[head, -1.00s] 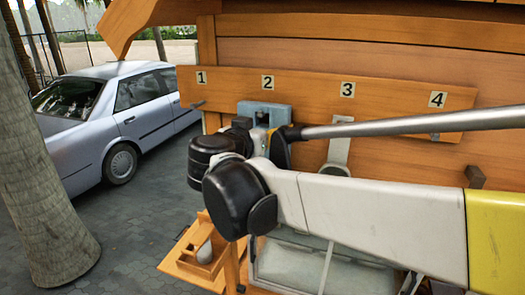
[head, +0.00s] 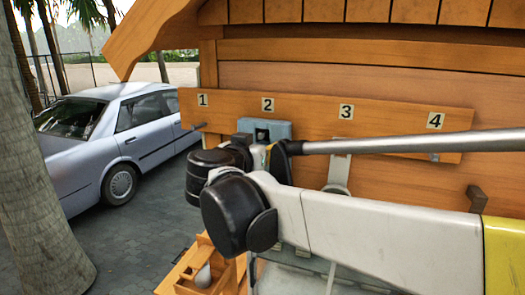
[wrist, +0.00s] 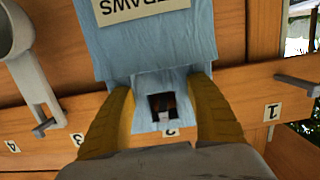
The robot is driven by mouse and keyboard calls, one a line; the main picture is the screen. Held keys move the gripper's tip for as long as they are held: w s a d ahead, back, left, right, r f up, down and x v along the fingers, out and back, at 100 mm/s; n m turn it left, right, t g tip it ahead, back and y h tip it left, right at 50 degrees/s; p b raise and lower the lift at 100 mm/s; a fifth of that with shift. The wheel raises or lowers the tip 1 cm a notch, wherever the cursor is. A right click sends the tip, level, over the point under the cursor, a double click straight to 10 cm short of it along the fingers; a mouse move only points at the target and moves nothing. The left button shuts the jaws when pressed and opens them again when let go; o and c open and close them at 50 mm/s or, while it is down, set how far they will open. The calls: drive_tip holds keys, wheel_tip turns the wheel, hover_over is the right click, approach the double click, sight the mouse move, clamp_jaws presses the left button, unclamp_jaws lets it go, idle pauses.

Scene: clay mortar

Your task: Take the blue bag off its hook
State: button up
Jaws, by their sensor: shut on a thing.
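The blue bag (head: 268,128) is at place 2 on the wooden hook board (head: 385,121), its top edge just under the number 2 label. It also shows in the wrist view (wrist: 150,45), upside down, with a printed label partly cut off. My gripper (wrist: 160,85) is shut on the bag's top part, one yellow finger at each side of its square hole. A small grey end, perhaps the hook, shows in the hole. I cannot tell whether the hook still bears the bag. In the head view my arm hides the fingers and the bag's lower part.
A grey scoop-like tool (wrist: 28,60) hangs at place 3. Place 1 has a bare hook (wrist: 297,85). A wooden box (head: 203,270) and a pale tray are below the board. A car (head: 120,140) and a palm trunk (head: 40,200) stand at left.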

drive_tip(key=f+b+v, duration=0.2)
drive_tip(key=b+v, duration=0.1)
drive_tip(key=v, duration=1.4)
drive_tip(key=shift+s+f+b, duration=0.25)
drive_tip(key=shift+s+b, duration=0.15)
drive_tip(key=shift+s, duration=0.2)
drive_tip(key=shift+a+r, duration=0.15)
drive_tip(key=shift+s, duration=0.1)
drive_tip(key=f+v, duration=0.1)
drive_tip(key=v, duration=0.8)
drive_tip(key=shift+s+a+f+p, duration=0.15)
drive_tip(key=shift+s+f+p, duration=0.1)
drive_tip(key=shift+s+p, duration=0.15)
idle(0.3)
